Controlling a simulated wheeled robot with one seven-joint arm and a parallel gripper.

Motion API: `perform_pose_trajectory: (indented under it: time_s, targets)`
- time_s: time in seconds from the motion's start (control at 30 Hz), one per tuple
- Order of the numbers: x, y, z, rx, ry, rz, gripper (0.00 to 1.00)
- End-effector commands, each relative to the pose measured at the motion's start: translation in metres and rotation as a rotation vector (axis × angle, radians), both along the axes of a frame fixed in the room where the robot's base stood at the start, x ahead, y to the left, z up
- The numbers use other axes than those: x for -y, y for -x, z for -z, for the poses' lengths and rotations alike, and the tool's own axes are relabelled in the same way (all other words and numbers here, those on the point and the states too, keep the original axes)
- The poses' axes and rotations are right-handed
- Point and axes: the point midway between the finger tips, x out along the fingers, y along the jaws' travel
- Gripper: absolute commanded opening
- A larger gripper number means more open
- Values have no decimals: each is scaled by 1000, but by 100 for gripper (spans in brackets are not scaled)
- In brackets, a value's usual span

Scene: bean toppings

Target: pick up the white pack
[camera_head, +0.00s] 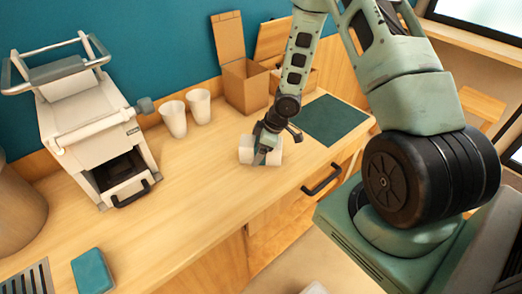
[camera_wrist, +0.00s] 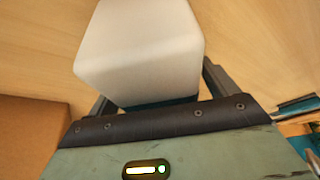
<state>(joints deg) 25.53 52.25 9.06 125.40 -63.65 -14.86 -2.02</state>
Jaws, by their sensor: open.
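The white pack (camera_head: 246,151) is a small pale block on the wooden counter, a little right of the middle of the top, in the head view. It fills the upper middle of the wrist view (camera_wrist: 140,50). My gripper (camera_head: 266,151) is down at the pack and partly covers it in the head view. The gripper is open, with the pack between or just in front of its fingers; the wrist view shows a finger on each side of the pack (camera_wrist: 155,95). The fingertips are hidden behind the pack, so contact cannot be told.
A green mat (camera_head: 334,120) lies right of the pack. An open cardboard box (camera_head: 246,87) and two white cups (camera_head: 174,118) stand behind it. A white machine (camera_head: 95,125) is at the left. A teal block (camera_head: 92,272) lies at the front left. The counter between is clear.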

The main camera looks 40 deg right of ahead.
Motion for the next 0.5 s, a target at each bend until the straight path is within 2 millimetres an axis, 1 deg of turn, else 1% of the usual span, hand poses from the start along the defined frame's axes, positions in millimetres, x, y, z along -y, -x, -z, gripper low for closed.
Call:
perform_pose_trajectory:
  time_s: [0.1,0.13,0.17,0.2,0.27,0.3,0.37,0.4,0.5]
  targets:
    - [0,0,0,0,0,0,85]
    - [0,0,0,0,0,0,83]
    - [0,0,0,0,0,0,74]
    - [0,0,0,0,0,0,63]
    - [0,0,0,0,0,0,46]
    - [0,0,0,0,0,0,35]
    - [0,0,0,0,0,0,35]
    - [0,0,0,0,0,0,31]
    - [0,0,0,0,0,0,31]
